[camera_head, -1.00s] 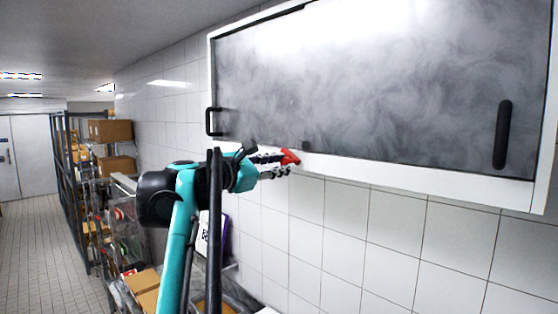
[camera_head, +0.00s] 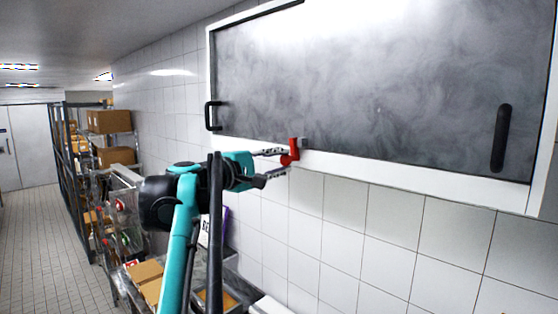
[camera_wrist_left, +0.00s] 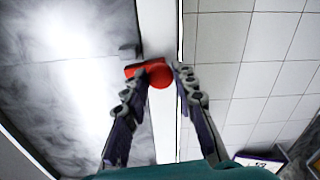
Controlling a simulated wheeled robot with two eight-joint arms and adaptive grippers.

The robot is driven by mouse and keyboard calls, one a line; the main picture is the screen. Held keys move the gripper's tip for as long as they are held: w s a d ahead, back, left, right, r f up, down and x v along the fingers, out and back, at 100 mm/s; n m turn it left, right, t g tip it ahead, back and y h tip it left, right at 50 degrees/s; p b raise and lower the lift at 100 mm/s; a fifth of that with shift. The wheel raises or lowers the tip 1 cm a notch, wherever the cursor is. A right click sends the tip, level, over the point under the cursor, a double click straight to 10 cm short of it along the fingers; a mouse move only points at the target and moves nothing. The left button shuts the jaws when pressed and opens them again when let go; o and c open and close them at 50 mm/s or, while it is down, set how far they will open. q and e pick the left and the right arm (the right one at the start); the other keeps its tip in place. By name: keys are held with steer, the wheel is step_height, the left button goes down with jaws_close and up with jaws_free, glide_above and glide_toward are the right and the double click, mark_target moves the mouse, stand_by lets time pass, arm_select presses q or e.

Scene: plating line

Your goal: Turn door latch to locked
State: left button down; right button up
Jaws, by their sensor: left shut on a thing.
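The red door latch (camera_head: 293,152) sits on the lower white frame of a wall cabinet with a grey smoky door (camera_head: 370,80). Its handle stands about upright in the head view. The fingers hide part of the latch. My right gripper is out of view.
White tiled wall (camera_head: 390,225) lies below the cabinet. Shelves with cardboard boxes (camera_head: 110,121) stand at the left, beside an open floor aisle (camera_head: 40,235).

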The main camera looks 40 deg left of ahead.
arm_select(q)
steer(key=shift+m, duration=0.8)
steer(key=c, duration=1.2)
jaws_free()
steer(key=shift+s+a, duration=0.1)
steer(key=shift+s, duration=0.35)
steer(key=s, duration=1.1)
steer(key=shift+a, duration=0.35)
